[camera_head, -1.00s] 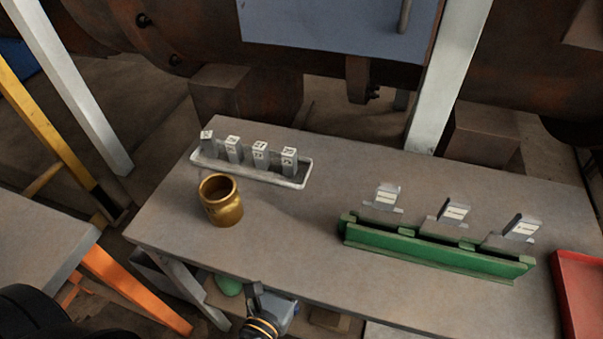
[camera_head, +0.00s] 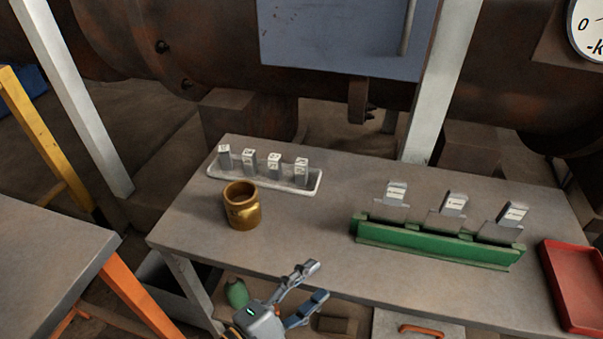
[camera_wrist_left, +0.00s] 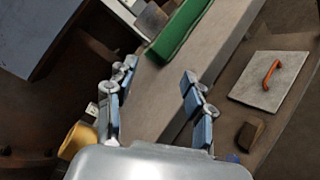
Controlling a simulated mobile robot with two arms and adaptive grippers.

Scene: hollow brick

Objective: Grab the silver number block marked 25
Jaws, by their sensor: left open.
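Several silver number blocks stand upright in a row in a white tray (camera_head: 262,182) at the back left of the table. Their white tops carry dark marks too small to read, so I cannot tell which one is 25. They are a leftmost block (camera_head: 225,158), two middle blocks (camera_head: 249,162) (camera_head: 273,167) and a rightmost block (camera_head: 301,174). My left gripper (camera_head: 319,281) is open and empty at the table's front edge, well in front of the tray. Its spread fingers also show in the left wrist view (camera_wrist_left: 158,88). My right gripper is not in view.
A brass pot (camera_head: 242,206) stands between the tray and the front edge. A green holder (camera_head: 437,242) with three grey labelled plates is at the right, beside a red tray (camera_head: 575,285). The table's middle (camera_head: 320,225) is clear.

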